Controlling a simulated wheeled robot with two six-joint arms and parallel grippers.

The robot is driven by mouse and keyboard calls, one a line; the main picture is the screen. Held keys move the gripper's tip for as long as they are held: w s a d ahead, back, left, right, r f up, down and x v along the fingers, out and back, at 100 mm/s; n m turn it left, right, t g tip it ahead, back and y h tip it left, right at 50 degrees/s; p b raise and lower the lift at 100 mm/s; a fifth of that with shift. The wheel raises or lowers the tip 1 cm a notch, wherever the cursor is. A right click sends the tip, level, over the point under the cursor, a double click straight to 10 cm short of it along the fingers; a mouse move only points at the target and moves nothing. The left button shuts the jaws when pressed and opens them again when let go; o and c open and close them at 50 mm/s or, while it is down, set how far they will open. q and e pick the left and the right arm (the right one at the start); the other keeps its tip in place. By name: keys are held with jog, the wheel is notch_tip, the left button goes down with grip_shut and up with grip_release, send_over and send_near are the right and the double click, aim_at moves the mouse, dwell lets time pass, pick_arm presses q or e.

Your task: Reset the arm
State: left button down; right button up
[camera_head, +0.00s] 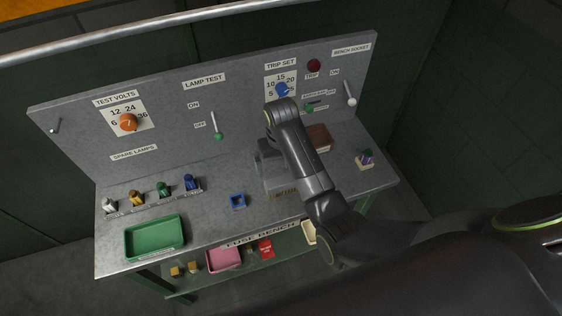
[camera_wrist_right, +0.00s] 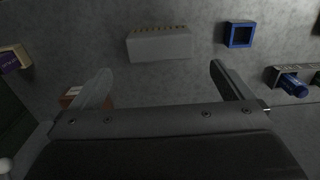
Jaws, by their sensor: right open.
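My right arm (camera_head: 310,170) reaches in from the lower right over the fuse bench (camera_head: 220,205) and bends down near the back panel. Its gripper (camera_head: 268,165) is partly hidden by the arm and hangs over the bench. In the right wrist view the two fingers (camera_wrist_right: 160,85) are wide apart with nothing between them. A pale block with a row of gold dots (camera_wrist_right: 160,45) lies beyond the fingertips, apart from them. My left gripper is not in view.
The back panel (camera_head: 170,125) carries an orange knob (camera_head: 128,122), a blue knob (camera_head: 282,90) and levers. A green tray (camera_head: 155,238), a small blue square holder (camera_head: 237,201), several lamps, a brown box (camera_head: 319,137) and a purple-topped part (camera_head: 366,157) stand on the bench.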

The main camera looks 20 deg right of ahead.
jog(key=shift+r, duration=0.4)
jog(key=s+d+f+m+t, duration=0.1)
jog(key=s+d+f, duration=0.1)
jog(key=s+d, duration=0.45)
jog(key=s+d+f+t, duration=0.15)
jog(key=s+d, duration=0.25)
jog(key=s, duration=0.5)
jog(key=s+d+r+t+h, duration=0.1)
jog(key=s+d+r, duration=0.15)
jog(key=s, duration=0.45)
jog(key=s+d+r+h, duration=0.1)
jog(key=s+d+r, duration=0.15)
jog(key=s, duration=0.45)
notch_tip(320, 180, down, 31)
jog(key=d+g+b, duration=0.1)
jog(key=b, duration=0.4)
jog(key=s+f+b, duration=0.2)
jog(key=s+f, duration=0.5)
jog(key=f, duration=0.2)
jog(key=s+a+f+g+y+b, duration=0.1)
jog(key=s+f+b, duration=0.1)
jog(key=s+f, duration=0.5)
notch_tip(320, 180, down, 3)
jog(key=shift+s+f+b, duration=0.1)
jog(key=shift+s+b, duration=0.2)
jog(key=shift+s, duration=0.1)
